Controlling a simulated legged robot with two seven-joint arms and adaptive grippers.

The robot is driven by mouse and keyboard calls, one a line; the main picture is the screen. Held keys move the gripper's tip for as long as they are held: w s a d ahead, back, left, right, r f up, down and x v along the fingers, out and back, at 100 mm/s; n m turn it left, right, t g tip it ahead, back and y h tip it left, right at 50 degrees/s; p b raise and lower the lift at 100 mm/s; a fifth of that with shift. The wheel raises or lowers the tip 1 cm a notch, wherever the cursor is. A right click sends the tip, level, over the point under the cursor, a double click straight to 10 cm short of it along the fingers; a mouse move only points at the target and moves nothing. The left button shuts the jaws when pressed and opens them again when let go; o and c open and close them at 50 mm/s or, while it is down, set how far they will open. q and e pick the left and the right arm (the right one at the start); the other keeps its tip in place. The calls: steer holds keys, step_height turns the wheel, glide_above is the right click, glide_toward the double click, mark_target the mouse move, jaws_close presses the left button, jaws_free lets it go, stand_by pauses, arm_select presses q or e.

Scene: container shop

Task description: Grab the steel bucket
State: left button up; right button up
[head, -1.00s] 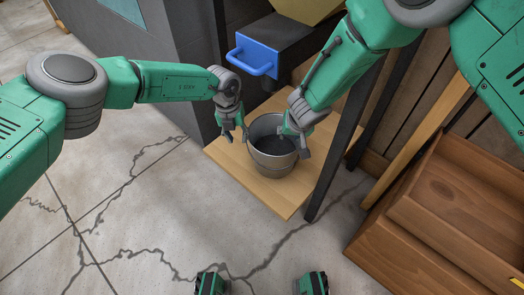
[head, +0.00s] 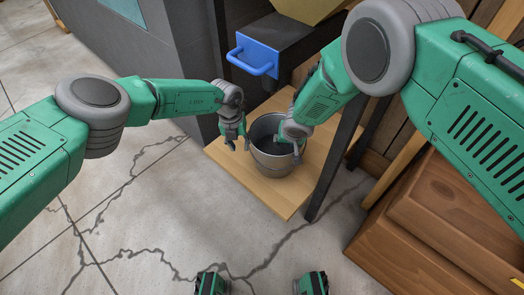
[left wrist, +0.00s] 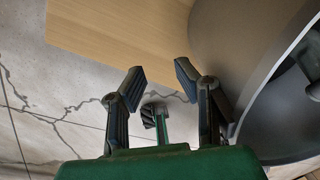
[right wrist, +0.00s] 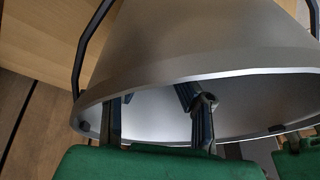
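The steel bucket (head: 271,163) stands upright on a light wooden board. My left gripper (head: 236,141) is just left of the bucket, pointing down. In the left wrist view its fingers (left wrist: 160,75) are spread and empty, with the bucket's grey wall (left wrist: 232,45) to their right. My right gripper (head: 294,146) is at the bucket's right rim. In the right wrist view its fingers (right wrist: 150,95) are apart and reach over the rim of the bucket (right wrist: 205,40); one fingertip is hidden behind the rim. Whether they touch the wall, I cannot tell.
The wooden board (head: 290,205) has bare room in front of the bucket. A dark post (head: 330,165) stands close on the right, with wooden steps (head: 420,215) beyond. Cracked floor is clear in front.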

arm_select(q)
steer(key=shift+f, duration=0.1)
arm_select(e)
steer(key=shift+w+f, duration=0.2)
arm_select(q)
steer(key=shift+c, duration=0.3)
arm_select(e)
steer(key=shift+c, duration=0.3)
arm_select(q)
jaws_close()
arm_select(e)
jaws_close()
arm_select(q)
steer(key=o, duration=1)
jaws_free()
arm_select(e)
steer(key=o, duration=1)
jaws_free()
